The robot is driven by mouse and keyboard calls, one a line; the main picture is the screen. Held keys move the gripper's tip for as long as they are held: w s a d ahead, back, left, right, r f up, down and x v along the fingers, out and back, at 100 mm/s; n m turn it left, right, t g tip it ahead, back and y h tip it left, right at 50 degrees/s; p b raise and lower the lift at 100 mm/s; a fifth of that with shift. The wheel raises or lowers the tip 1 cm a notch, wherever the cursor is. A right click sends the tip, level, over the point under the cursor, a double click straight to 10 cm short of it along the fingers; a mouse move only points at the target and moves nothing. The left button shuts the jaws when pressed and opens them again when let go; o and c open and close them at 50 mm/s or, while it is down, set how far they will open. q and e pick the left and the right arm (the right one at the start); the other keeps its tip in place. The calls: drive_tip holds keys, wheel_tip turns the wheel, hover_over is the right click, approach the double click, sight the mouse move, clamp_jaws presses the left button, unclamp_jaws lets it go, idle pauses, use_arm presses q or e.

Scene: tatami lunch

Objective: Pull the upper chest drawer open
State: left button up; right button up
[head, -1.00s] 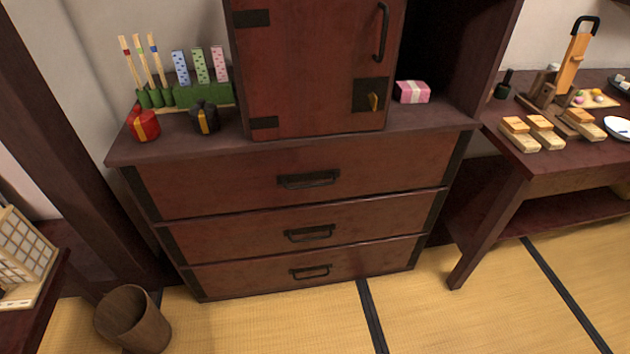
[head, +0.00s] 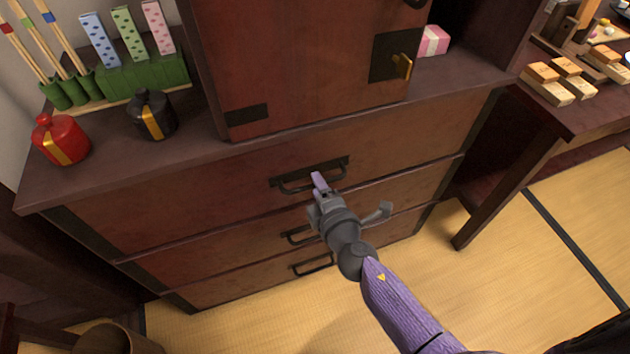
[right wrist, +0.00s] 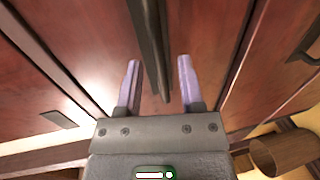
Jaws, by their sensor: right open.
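The dark wooden chest has three stacked drawers, and the upper drawer (head: 225,185) is flush with the front. Its black bar handle (head: 290,182) is at the middle of the drawer front. My right gripper (head: 319,182) is at the right part of this handle. In the right wrist view, the two purple fingers of the gripper (right wrist: 158,82) are spread apart, with the dark handle bar (right wrist: 153,45) running between them. I cannot tell whether either finger touches the bar. My left gripper is not in view.
A cabinet (head: 300,60) stands on the chest top, with red (head: 62,140) and black (head: 152,115) pots to its left. A low table (head: 560,105) stands right of the chest. A round bin (head: 115,340) is at lower left. Tatami floor before the chest is open.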

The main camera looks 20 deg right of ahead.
drive_tip(key=shift+w+f, duration=0.25)
drive_tip(key=shift+w, duration=0.6)
clamp_jaws()
idle(0.3)
idle(0.4)
